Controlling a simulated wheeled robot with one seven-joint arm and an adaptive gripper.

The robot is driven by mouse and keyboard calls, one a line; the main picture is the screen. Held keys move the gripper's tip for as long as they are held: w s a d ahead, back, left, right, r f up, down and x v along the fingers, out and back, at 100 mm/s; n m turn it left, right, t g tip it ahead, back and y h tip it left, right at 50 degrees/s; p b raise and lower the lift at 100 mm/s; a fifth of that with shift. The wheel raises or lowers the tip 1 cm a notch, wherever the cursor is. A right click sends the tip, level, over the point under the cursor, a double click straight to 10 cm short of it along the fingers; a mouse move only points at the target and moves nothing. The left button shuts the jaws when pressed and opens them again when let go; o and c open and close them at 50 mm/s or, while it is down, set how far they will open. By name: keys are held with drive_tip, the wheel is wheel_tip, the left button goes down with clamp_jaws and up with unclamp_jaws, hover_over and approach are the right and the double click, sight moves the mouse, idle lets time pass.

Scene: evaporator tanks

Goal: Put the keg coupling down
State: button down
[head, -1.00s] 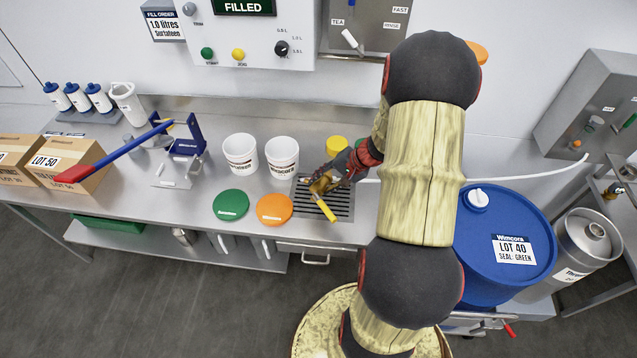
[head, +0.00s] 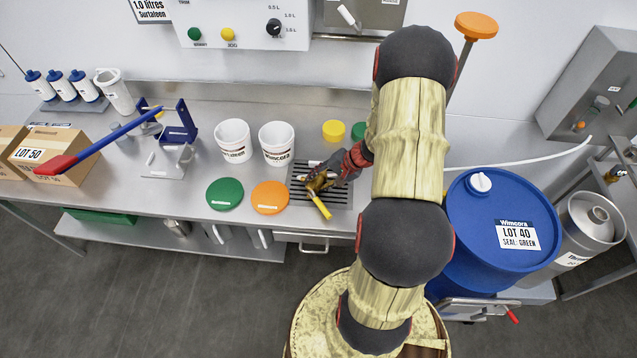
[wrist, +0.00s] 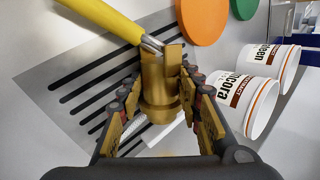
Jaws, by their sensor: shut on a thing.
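The keg coupling is a brass body (wrist: 158,88) with a yellow handle (head: 319,204). In the wrist view its yellow lever (wrist: 105,20) points to the upper left. My gripper (head: 322,178) is shut on the brass body, with fingers on both sides of it in the wrist view (wrist: 160,108). The coupling is over the slotted drip grate (head: 335,196) on the steel counter. I cannot tell whether it touches the grate. A white hose (head: 520,163) runs from the right toward the coupling, partly hidden behind my arm.
Two white buckets (head: 234,141) (head: 277,144) stand left of the grate. A green lid (head: 225,194) and an orange lid (head: 270,197) lie in front of them. Yellow and green caps (head: 334,130) are behind the grate. A blue drum (head: 490,245) and steel keg (head: 592,222) stand at right.

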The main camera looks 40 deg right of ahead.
drive_tip(key=shift+f, duration=0.1)
drive_tip(key=c, duration=1.3)
unclamp_jaws()
drive_tip(key=shift+o, duration=0.3)
